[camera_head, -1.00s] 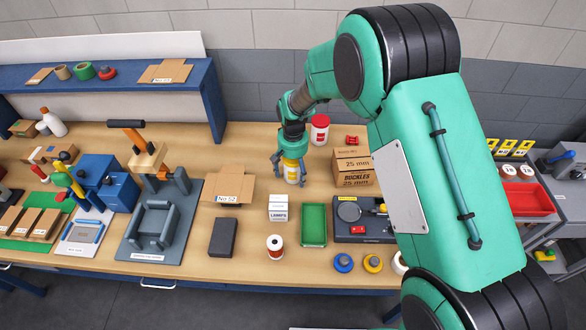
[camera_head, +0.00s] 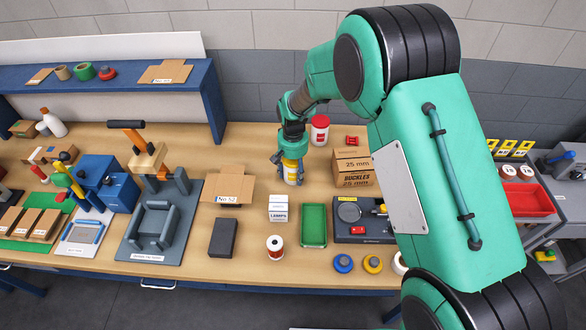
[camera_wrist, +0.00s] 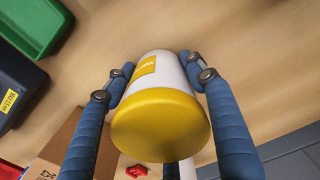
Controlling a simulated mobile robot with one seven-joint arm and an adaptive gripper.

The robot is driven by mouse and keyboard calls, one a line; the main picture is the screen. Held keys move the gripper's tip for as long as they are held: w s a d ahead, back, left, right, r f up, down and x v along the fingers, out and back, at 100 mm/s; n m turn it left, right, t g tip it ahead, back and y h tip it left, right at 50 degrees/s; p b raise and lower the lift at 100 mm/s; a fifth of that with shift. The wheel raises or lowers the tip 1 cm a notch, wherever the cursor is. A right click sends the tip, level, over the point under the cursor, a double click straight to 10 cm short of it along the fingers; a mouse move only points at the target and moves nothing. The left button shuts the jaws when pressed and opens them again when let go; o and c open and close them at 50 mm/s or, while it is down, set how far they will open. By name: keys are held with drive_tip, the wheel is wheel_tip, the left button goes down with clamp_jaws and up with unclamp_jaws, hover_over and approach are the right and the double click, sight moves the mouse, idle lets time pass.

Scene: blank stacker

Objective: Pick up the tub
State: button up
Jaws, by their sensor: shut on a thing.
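The tub (camera_wrist: 160,122) is white with a yellow lid and a yellow label. In the wrist view it sits between the two blue fingers of my gripper (camera_wrist: 162,78), which are shut on its sides. In the head view the tub (camera_head: 291,172) is near the back middle of the wooden bench, under my gripper (camera_head: 288,163). I cannot tell from the head view whether its base touches the bench. A second tub (camera_head: 320,130), white and red, stands behind it to the right.
Cardboard boxes (camera_head: 352,167) stand close to the right. An open carton (camera_head: 233,184) lies to the left. A lamps box (camera_head: 278,208), a green tray (camera_head: 314,226) and a black case (camera_head: 350,232) are in front. Bare bench lies around the tub.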

wheel_tip(320, 180, up, 10)
drive_tip(key=shift+p, duration=0.8)
idle(0.5)
drive_tip(key=s+d+r+p, duration=0.2)
drive_tip(key=s+d, duration=0.5)
drive_tip(key=d, duration=0.4)
drive_tip(key=s+d+r+p, duration=0.3)
drive_tip(key=s+d+p, duration=0.2)
drive_tip(key=d, duration=0.6)
drive_tip(key=shift+s+d+r, duration=0.15)
drive_tip(key=shift+s+d, duration=0.1)
drive_tip(key=shift+s, duration=0.65)
hover_over(356, 157)
drive_tip(key=shift+s+a+f, duration=0.1)
drive_tip(key=shift+f, duration=0.7)
